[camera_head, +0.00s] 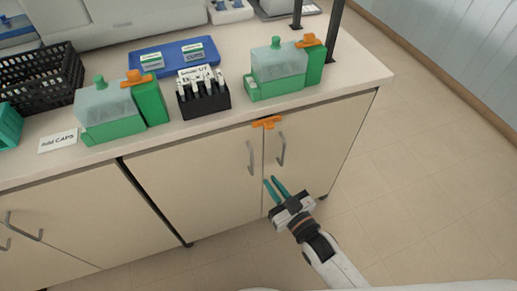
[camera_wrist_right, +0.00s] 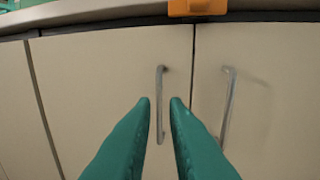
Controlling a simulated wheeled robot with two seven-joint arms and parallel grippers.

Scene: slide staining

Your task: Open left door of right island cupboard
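The right island cupboard has a left door (camera_head: 200,175) and a right door (camera_head: 318,140), both shut. The left door's vertical metal handle (camera_head: 250,158) is near the seam between the doors. My right gripper (camera_head: 275,182) is in front of the cupboard, below the handles, with its green fingers apart and nothing between them. In the right wrist view, the left door's handle (camera_wrist_right: 160,105) shows between and beyond the fingertips (camera_wrist_right: 160,100); contact is not seen. An orange clip (camera_head: 267,122) sits at the top of the seam; it also shows in the wrist view (camera_wrist_right: 196,8). My left gripper is not in view.
The right door's handle (camera_head: 281,149) is close to the right of the left one. The countertop (camera_head: 345,85) holds green boxes (camera_head: 110,110), a black slide rack (camera_head: 203,100), a blue tray (camera_head: 175,55) and a black basket (camera_head: 40,78). Open floor (camera_head: 430,180) lies to the right.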

